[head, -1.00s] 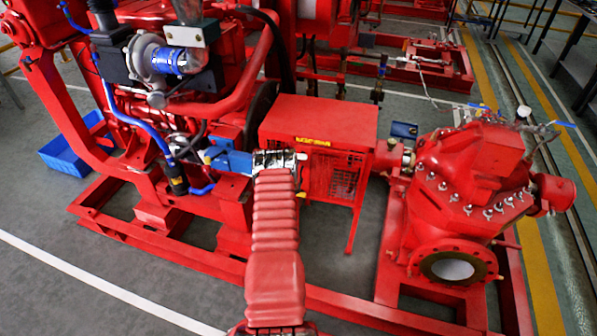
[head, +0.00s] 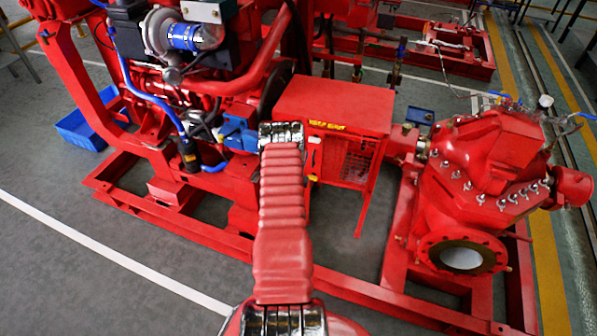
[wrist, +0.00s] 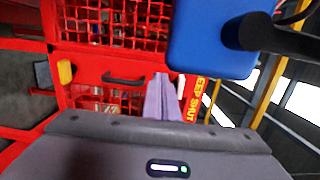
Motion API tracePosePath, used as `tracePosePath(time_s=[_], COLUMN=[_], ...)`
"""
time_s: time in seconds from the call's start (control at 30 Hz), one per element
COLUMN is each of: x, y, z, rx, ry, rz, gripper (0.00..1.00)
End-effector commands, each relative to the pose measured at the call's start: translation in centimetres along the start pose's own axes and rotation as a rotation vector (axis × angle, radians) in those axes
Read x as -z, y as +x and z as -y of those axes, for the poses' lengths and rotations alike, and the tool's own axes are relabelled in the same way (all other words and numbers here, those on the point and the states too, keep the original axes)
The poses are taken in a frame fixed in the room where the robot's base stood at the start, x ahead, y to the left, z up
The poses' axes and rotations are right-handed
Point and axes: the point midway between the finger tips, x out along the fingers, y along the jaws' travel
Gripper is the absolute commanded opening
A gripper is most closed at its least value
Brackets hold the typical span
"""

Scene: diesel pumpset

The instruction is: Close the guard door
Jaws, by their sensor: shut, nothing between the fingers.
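The guard (head: 335,105) is a red box with mesh sides between the engine and the pump in the head view. A yellow label sits under its top edge. In the wrist view, close up and turned sideways, red mesh (wrist: 120,25) and a red bar with a black handle (wrist: 124,79) show, beside a red-and-yellow "KEEP SHUT" label (wrist: 193,100). I cannot tell how far the door stands open. My gripper (wrist: 162,85) is shut and empty, its pale fingers beside the handle; contact is unclear. My arm hides it in the head view.
A blue box-shaped part (wrist: 212,35) with a black pipe is close to my gripper in the wrist view. The red pump (head: 485,185) stands right of the guard, the engine left. Red base rails run below; grey floor (head: 120,260) in front is clear.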

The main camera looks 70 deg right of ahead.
Motion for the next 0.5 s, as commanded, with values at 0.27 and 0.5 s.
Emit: tracePosePath(time_s=[0.27, 0.5], x=[-0.3, -0.5], y=[-4.7, -7.1], z=[0.0, 0.0], rx=[-0.002, 0.000], ry=[-0.001, 0.001], rz=[0.001, 0.003], gripper=[0.00, 0.00])
